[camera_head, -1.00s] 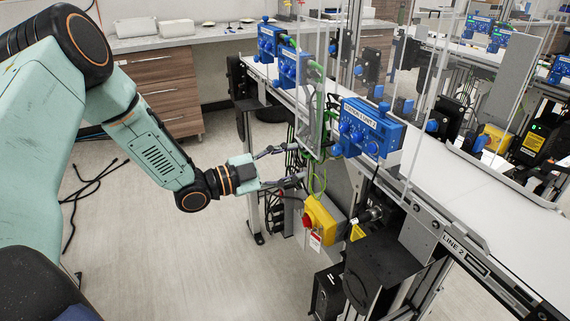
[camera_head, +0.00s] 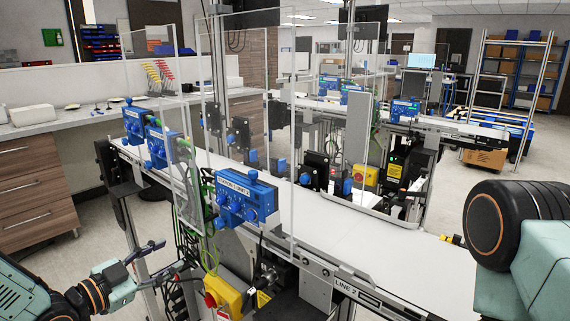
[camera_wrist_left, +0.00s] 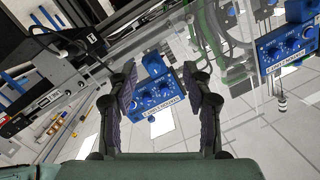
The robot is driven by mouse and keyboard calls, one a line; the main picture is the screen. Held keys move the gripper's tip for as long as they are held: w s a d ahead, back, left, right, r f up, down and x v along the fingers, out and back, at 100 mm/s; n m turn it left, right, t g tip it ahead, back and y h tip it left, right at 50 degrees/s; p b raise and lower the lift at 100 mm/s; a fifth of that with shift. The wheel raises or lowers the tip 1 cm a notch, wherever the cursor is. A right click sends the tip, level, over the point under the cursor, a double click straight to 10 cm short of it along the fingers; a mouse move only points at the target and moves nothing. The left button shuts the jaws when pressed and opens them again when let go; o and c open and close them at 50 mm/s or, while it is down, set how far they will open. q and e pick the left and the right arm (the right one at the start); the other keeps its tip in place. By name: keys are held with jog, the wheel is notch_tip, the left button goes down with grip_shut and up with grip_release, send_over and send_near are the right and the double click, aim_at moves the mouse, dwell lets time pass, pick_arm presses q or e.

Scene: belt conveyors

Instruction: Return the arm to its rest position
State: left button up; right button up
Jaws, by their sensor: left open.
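My left gripper (camera_head: 169,256) is at the lower left of the head view, beside the near side of the belt conveyor (camera_head: 345,235). Its two dark fingers are spread with nothing between them. In the left wrist view the open fingers (camera_wrist_left: 167,88) frame a blue control box (camera_wrist_left: 157,101) that lies beyond them. Mint and black links of my left arm (camera_head: 25,295) fill the lower left corner. Part of my right arm (camera_head: 515,235) shows at the right edge; its gripper is out of view.
A blue control box (camera_head: 246,199) and a yellow box with a red button (camera_head: 225,294) are mounted on the conveyor's near side, right of the left gripper. Clear upright panels (camera_head: 265,110) stand along the belt. A wooden drawer cabinet (camera_head: 35,195) stands at left; floor is open before it.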

pick_arm(q)
jog(key=s+d+f+n+g+y+b, duration=0.1)
jog(key=s+f+n+g+y, duration=0.1)
jog(key=s+f+n, duration=0.3)
jog(key=s+d+f+n+g+y+b, duration=0.1)
jog(key=d+f+n+g+y, duration=0.15)
jog(key=f, duration=0.45)
jog(key=s+f+n+g+y+b, duration=0.1)
jog(key=s+f+g, duration=0.2)
jog(key=s+f, duration=0.3)
jog(key=s+d+f+n+g+y+b, duration=0.1)
jog(key=s+f, duration=0.5)
jog(key=s, duration=0.9)
jog(key=s+d+f+n+g+y+b, duration=0.1)
jog(key=s+f+n+g+y+b, duration=0.1)
jog(key=s+f+g, duration=0.4)
jog(key=s+b, duration=0.1)
jog(key=s, duration=0.4)
jog(key=shift+d+f, duration=0.25)
jog(key=shift+f, duration=0.15)
jog(key=shift+s+n, duration=0.15)
jog(key=shift+n, duration=0.1)
